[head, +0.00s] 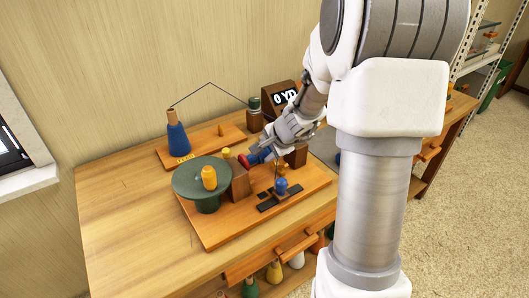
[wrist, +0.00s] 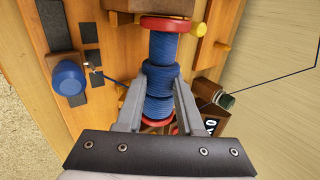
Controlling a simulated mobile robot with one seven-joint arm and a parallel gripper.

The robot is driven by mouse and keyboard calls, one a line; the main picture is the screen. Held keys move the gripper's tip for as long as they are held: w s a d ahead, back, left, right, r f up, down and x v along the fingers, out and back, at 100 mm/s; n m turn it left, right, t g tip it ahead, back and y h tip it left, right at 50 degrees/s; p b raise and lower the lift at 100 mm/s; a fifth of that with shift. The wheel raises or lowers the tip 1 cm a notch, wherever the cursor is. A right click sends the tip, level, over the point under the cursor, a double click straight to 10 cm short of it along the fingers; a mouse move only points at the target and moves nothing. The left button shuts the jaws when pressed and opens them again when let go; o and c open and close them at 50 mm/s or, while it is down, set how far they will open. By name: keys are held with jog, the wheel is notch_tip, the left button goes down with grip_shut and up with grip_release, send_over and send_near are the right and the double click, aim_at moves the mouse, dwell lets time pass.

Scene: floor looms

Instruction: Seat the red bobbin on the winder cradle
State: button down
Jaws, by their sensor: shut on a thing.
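The red bobbin (wrist: 163,47) has red flanges and blue thread wound on its core. My gripper (wrist: 158,88) is shut on its middle, with one grey finger on each side. In the head view the bobbin (head: 246,160) lies sideways, its near red flange beside a brown block (head: 239,181) of the winder cradle. A second brown block (head: 298,156) stands to the right, partly behind my gripper (head: 262,150). In the wrist view the upper flange is close against a block (wrist: 148,6). I cannot tell whether the bobbin rests on the cradle.
A blue knob (head: 281,185) with dark plates is in front. A blue cone (head: 178,139) stands behind, with a thread running to a yardage counter (head: 286,97).

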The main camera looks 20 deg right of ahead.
jog(key=shift+f+b, duration=1)
jog(key=shift+f, duration=0.1)
jog(key=shift+f, duration=0.15)
jog(key=shift+f+b, duration=0.35)
jog(key=shift+b, duration=0.2)
jog(key=shift+f+b, duration=0.35)
jog(key=shift+b, duration=0.05)
jog(key=shift+c, duration=2.2)
grip_release()
jog(key=shift+r, duration=0.1)
